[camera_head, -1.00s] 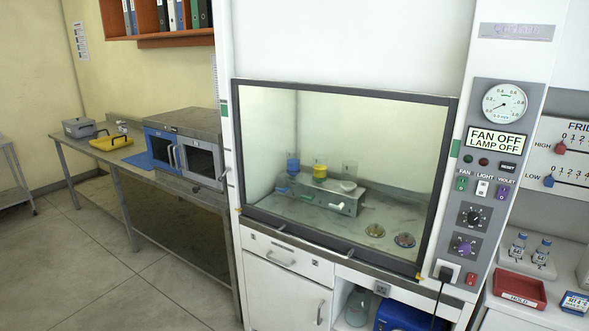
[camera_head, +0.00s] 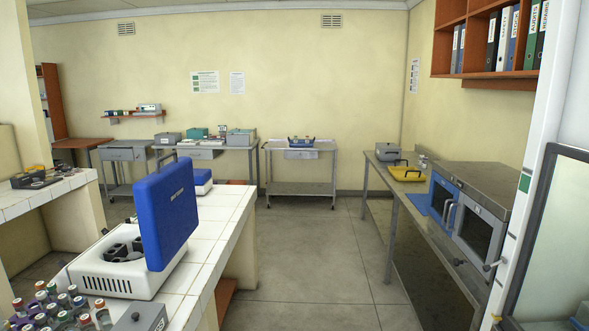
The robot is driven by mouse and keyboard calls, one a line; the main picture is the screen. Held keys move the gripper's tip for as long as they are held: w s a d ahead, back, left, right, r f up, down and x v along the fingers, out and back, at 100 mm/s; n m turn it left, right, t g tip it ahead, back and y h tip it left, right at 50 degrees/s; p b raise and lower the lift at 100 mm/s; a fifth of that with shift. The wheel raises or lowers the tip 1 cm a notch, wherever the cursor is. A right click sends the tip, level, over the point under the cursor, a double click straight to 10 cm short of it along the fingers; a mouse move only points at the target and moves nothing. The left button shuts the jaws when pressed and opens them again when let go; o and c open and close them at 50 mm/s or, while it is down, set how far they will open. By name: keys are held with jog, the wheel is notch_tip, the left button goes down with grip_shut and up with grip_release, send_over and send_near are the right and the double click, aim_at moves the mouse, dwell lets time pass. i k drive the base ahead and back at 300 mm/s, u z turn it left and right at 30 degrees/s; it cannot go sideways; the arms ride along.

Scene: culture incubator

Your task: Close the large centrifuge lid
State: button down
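The large centrifuge (camera_head: 125,268) is a white box with a vented front, standing on the white tiled bench at the lower left. Its blue lid (camera_head: 167,212) stands raised, nearly upright, along the right side of the body. A dark handle shows at the lid's top edge. Dark round wells show inside the open body. My gripper is not in the camera view.
Several capped tubes (camera_head: 62,308) and a grey box (camera_head: 140,318) stand in front of the centrifuge. A small blue-and-white device (camera_head: 202,182) sits behind the lid on the tiled bench (camera_head: 222,215). The floor (camera_head: 310,250) between this bench and the incubator table (camera_head: 415,215) is clear.

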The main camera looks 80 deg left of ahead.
aim_at(164, 199)
jog(key=u, duration=2.35)
jog(key=i, duration=3.8)
jog(key=u, duration=3.5)
